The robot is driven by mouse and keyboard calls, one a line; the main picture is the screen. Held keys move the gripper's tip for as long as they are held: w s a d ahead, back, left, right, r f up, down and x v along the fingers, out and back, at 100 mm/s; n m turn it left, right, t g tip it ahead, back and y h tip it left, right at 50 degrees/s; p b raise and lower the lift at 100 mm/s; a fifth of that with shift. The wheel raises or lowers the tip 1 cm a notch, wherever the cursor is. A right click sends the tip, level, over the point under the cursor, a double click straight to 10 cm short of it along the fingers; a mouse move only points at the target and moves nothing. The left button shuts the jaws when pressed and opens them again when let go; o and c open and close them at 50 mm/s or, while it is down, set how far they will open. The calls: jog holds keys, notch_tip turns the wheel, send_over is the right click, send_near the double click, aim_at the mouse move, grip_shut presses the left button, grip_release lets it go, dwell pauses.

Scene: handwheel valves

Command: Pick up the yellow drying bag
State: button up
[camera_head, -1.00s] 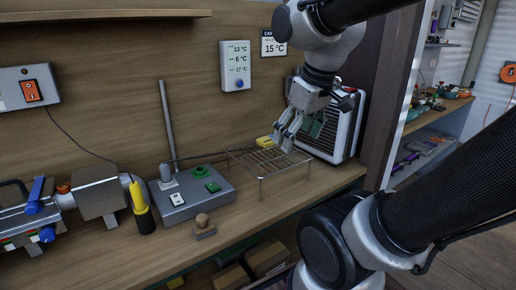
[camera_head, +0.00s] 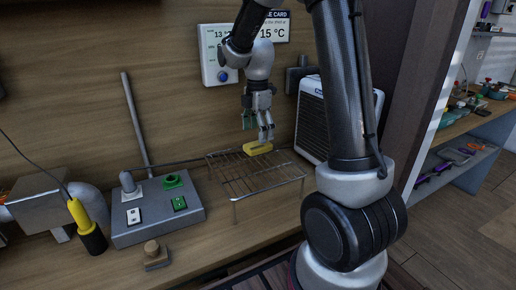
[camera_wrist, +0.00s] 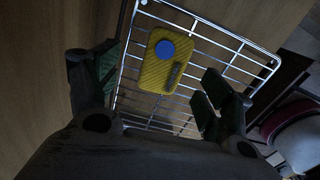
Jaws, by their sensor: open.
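The yellow drying bag (camera_head: 257,148) lies flat on the wire rack (camera_head: 236,194) toward its back edge. In the wrist view the bag (camera_wrist: 157,78) has a blue round spot and a small dark strip on its face. My gripper (camera_head: 259,134) is just above the bag, pointing down, with its fingers apart. In the wrist view the gripper (camera_wrist: 152,92) shows one finger on each side of the bag, with space between the fingers and the bag. Nothing is held. The head view does not show clearly how far above the bag the fingertips are.
A grey heater-like box (camera_head: 310,120) stands right of the rack. A grey control box (camera_head: 158,210) with a green ring and switches stands to the left. A wooden stamp-like block (camera_head: 155,257) and a yellow-black handle (camera_head: 86,227) are on the bench. A display panel (camera_head: 215,75) hangs behind.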

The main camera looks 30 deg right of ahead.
aim_at(258, 144)
jog(key=f, duration=0.4)
jog(key=shift+s+a+f, duration=0.1)
jog(key=shift+s+f, duration=0.1)
jog(key=shift+s, duration=0.1)
jog(key=c, duration=1.1)
jog(key=shift+r, duration=0.1)
